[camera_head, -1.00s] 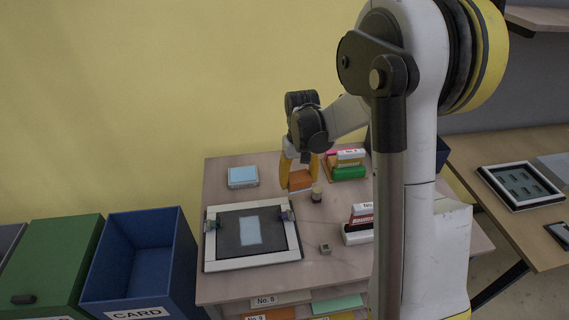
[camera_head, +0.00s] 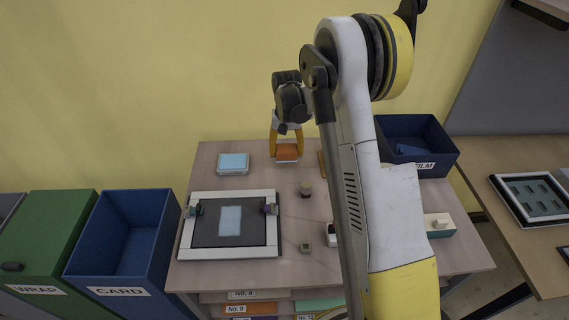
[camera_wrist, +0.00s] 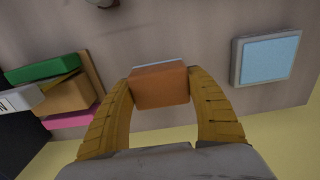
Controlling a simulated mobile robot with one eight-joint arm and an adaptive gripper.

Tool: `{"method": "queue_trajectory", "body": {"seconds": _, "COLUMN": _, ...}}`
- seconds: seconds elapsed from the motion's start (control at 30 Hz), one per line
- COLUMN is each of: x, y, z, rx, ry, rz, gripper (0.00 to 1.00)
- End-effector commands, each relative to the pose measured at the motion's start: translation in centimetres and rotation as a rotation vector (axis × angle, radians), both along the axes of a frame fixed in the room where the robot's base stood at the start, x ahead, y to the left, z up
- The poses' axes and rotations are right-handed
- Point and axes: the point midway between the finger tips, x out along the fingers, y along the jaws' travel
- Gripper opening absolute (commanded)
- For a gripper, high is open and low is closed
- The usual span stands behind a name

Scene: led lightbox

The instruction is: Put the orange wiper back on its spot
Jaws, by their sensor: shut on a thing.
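The orange wiper (camera_head: 287,152) is a small block with a pale layer along one edge, seen also in the wrist view (camera_wrist: 159,85). My gripper (camera_head: 287,146) has its two yellow fingers shut on the wiper's two ends, near the back edge of the table (camera_head: 230,275). In the wrist view my gripper (camera_wrist: 160,88) holds it level between the fingertips. I cannot tell whether the wiper touches the tabletop. No marked spot for it is clear in these views.
A light-blue pad (camera_head: 233,162) lies left of the wiper. A framed lightbox (camera_head: 200,253) lies in front. Stacked coloured blocks (camera_wrist: 48,90) are at the wrist view's left.

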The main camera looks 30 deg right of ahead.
Motion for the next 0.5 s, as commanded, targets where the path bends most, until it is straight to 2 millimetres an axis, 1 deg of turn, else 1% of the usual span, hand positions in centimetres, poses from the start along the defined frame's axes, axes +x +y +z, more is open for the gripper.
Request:
{"method": "queue_trajectory", "body": {"seconds": 0.07, "x": 0.5, "y": 0.3, "z": -0.4, "rx": 0.000, "ry": 0.000, "rz": 0.001, "gripper": 0.35}}
{"method": "queue_trajectory", "body": {"seconds": 0.17, "x": 0.7, "y": 0.4, "z": -0.9, "rx": 0.000, "ry": 0.000, "rz": 0.000, "gripper": 0.35}}
{"method": "queue_trajectory", "body": {"seconds": 0.4, "x": 0.7, "y": 0.4, "z": -4.4, "rx": 0.000, "ry": 0.000, "rz": 0.000, "gripper": 0.35}}
{"method": "queue_trajectory", "body": {"seconds": 0.5, "x": 0.7, "y": 0.4, "z": -4.5, "rx": 0.000, "ry": 0.000, "rz": 0.000, "gripper": 0.35}}
